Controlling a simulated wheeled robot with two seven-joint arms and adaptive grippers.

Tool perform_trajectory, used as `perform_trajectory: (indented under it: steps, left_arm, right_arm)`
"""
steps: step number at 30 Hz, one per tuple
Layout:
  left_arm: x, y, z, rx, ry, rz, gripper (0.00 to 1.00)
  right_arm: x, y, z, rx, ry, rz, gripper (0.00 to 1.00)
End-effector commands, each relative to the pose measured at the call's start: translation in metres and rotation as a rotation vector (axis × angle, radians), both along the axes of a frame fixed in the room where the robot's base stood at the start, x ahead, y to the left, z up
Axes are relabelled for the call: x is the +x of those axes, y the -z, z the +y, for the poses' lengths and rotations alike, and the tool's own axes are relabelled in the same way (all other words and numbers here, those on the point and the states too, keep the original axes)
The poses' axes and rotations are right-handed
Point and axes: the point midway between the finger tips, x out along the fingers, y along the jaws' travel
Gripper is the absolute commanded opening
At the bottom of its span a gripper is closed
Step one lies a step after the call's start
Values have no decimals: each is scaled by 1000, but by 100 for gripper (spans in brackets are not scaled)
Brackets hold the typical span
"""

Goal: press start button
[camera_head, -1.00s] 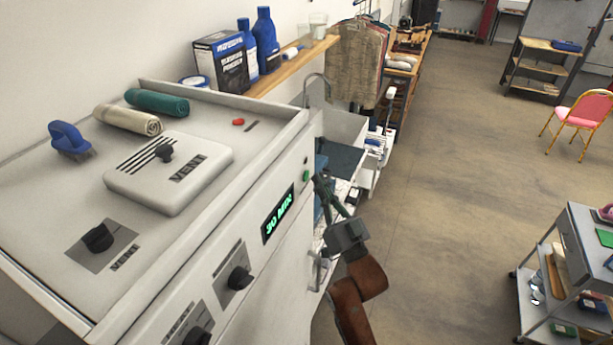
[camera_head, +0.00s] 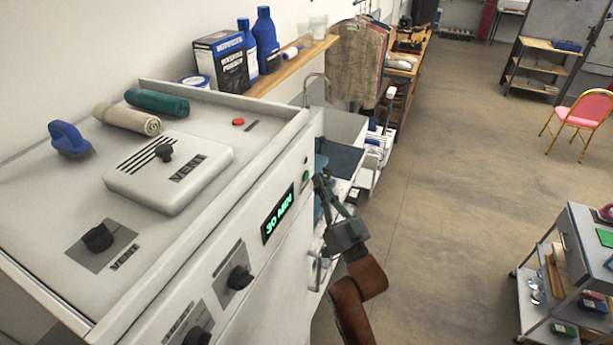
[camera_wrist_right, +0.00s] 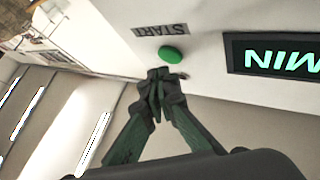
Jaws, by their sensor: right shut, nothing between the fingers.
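The green start button (camera_head: 306,176) is on the front panel of the white machine (camera_head: 270,163), right of the display. In the right wrist view the round green button (camera_wrist_right: 170,54) sits below a START label (camera_wrist_right: 161,30). My right gripper (camera_head: 320,180) is shut and empty, close in front of the panel at the button. In the right wrist view its fingertips (camera_wrist_right: 158,76) are together just below the button; a small gap shows in the picture, and I cannot tell contact. My left gripper is not in view.
A lit display (camera_head: 278,214) reads 30 MIN. Knobs (camera_head: 239,277) are lower on the panel. A red button (camera_head: 238,122) is on the machine's top. A sink (camera_head: 343,128) stands beyond the machine. Open floor lies to the right, with a trolley (camera_head: 577,220).

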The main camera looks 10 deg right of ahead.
Motion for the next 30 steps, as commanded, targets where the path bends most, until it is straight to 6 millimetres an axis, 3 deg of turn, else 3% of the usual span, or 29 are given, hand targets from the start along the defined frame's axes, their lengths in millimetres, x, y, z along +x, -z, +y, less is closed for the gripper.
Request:
perform_trajectory:
  steps: [30]
  left_arm:
    - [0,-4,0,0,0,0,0]
  right_arm:
    - [5,0,8,0,0,0,0]
